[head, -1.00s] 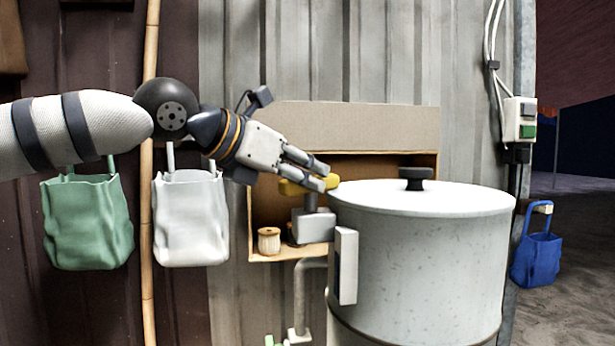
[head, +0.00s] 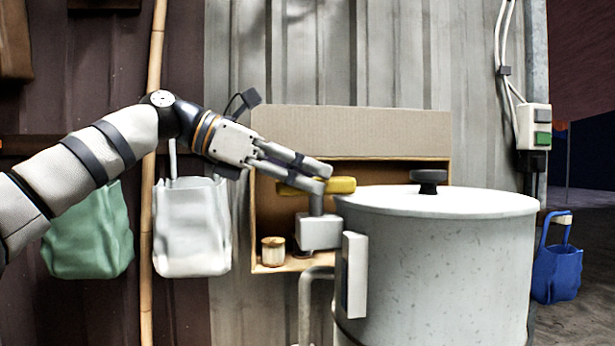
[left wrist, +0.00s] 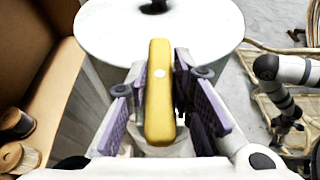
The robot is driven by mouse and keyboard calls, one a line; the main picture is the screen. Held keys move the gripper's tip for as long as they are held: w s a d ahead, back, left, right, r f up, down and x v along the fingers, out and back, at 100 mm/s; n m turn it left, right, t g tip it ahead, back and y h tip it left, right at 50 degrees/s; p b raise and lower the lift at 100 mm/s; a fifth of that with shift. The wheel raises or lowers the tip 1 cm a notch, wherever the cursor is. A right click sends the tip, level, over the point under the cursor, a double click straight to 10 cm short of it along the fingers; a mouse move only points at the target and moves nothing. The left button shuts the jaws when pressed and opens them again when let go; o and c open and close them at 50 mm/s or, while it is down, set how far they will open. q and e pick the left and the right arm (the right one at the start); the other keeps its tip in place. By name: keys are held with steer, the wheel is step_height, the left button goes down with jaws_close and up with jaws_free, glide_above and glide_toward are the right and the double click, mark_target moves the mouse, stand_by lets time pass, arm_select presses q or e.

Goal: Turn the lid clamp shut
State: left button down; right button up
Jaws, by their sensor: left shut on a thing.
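The lid clamp has a yellow bar handle (head: 343,185) on a grey block (head: 318,232) at the left rim of the steamer drum (head: 440,270). The pale lid (head: 470,201) with its black knob lies on the drum. My left gripper (head: 328,178) is shut on the yellow handle, which lies level across the picture. In the left wrist view the handle (left wrist: 160,90) stands between the purple-padded fingers (left wrist: 160,108) and points toward the lid (left wrist: 200,30). Part of my right arm shows at the right there; its fingers are not clear.
An open cardboard box (head: 350,132) with a wooden spool (head: 273,251) is behind the clamp. A green bag (head: 90,235) and a white bag (head: 192,230) hang on the left. A switch box (head: 535,127) and a blue bag (head: 557,270) are on the right.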

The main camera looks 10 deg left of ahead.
arm_select(q)
steer(key=shift+f, duration=0.1)
stand_by(0.3)
steer(key=c, duration=1.7)
jaws_free()
steer(key=v, duration=1.2)
